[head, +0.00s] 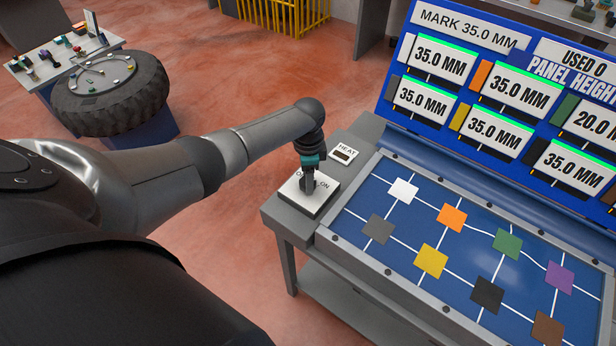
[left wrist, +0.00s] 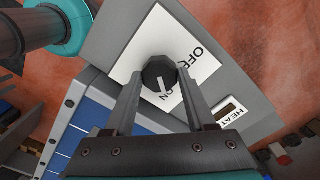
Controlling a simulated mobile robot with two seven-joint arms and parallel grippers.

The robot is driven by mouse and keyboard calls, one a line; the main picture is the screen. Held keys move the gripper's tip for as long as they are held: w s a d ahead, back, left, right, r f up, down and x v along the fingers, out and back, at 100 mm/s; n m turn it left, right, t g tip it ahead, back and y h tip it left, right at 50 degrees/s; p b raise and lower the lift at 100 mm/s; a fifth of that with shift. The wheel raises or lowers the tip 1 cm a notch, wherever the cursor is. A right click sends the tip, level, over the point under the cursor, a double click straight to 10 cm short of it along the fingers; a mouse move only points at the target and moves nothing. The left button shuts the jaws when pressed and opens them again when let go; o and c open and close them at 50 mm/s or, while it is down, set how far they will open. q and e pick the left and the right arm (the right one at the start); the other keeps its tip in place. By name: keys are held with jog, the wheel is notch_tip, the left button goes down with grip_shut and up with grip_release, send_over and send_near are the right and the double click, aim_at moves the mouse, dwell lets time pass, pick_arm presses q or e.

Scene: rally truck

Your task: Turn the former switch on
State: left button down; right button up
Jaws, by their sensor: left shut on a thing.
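The former switch is a dark round knob (left wrist: 158,72) on a white plate (left wrist: 133,62) lettered OFF and ON. The plate also shows in the head view (head: 318,203), on the near left corner of the grey bench. My left gripper (head: 307,190) points down at the plate and hides most of the knob there. In the left wrist view its two fingers (left wrist: 159,76) are shut on the knob, one on each side. A pale line on the knob points downward in that view, on the ON side. My right gripper is not in view.
A small HEAT plate (head: 344,152) with a dark window sits behind the switch. A blue panel (head: 380,205) with coloured squares fills the bench to the right, below a display board (head: 461,53). Red floor lies between.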

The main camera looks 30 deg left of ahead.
pick_arm(q)
jog(key=shift+c, duration=1.1)
grip_release()
jog(key=shift+r, duration=0.1)
notch_tip(320, 180, up, 15)
jog(key=p, duration=0.2)
